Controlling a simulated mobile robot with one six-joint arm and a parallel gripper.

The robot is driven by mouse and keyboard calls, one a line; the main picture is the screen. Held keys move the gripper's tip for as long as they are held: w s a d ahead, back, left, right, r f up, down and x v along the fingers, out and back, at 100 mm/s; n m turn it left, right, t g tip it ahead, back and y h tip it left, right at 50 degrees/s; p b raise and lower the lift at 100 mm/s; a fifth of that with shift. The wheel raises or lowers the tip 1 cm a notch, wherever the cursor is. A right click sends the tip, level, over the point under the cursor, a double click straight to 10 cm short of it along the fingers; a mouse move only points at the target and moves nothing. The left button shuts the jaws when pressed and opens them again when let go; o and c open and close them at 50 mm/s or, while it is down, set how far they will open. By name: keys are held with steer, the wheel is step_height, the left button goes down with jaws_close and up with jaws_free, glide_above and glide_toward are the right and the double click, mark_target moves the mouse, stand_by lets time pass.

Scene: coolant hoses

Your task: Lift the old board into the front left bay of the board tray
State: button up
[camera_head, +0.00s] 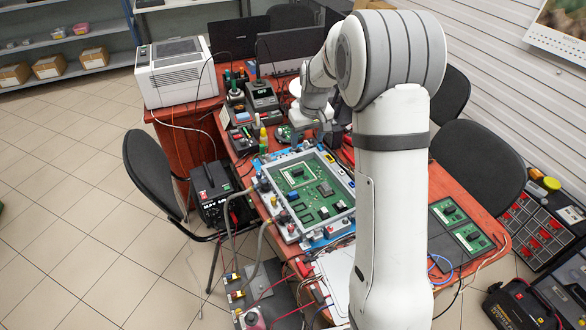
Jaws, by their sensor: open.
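A dark board tray (443,250) lies on the right part of the red bench. Two green boards (447,211) sit in its right-hand bays; its left side is partly hidden by my arm. A large green circuit board (310,209) lies in a grey frame at the bench middle, with a small pale-edged board (297,176) on it. I cannot tell which board is the old one. My gripper (328,133) is at the far side of the frame, above the bench, open. Its fingers are small and partly hidden, and I see nothing held.
A white machine (177,72) stands at the back left. Dark instruments (262,95) and bottles crowd the bench beyond the frame. Hoses (262,240) and cables run along its left and front. Black chairs (152,175) flank the bench.

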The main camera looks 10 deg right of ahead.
glide_toward(298, 170)
steer(key=shift+n, duration=0.4)
steer(key=f, duration=0.2)
steer(key=w+f+p, duration=0.1)
steer(key=f, duration=0.5)
steer(key=shift+w+a+f, duration=0.1)
steer(key=shift+w+f, duration=0.05)
steer(key=shift+w, duration=0.1)
steer(key=c, duration=1)
step_height(298, 170, up, 10)
steer(key=shift+b, duration=0.85)
steer(key=shift+c, duration=0.2)
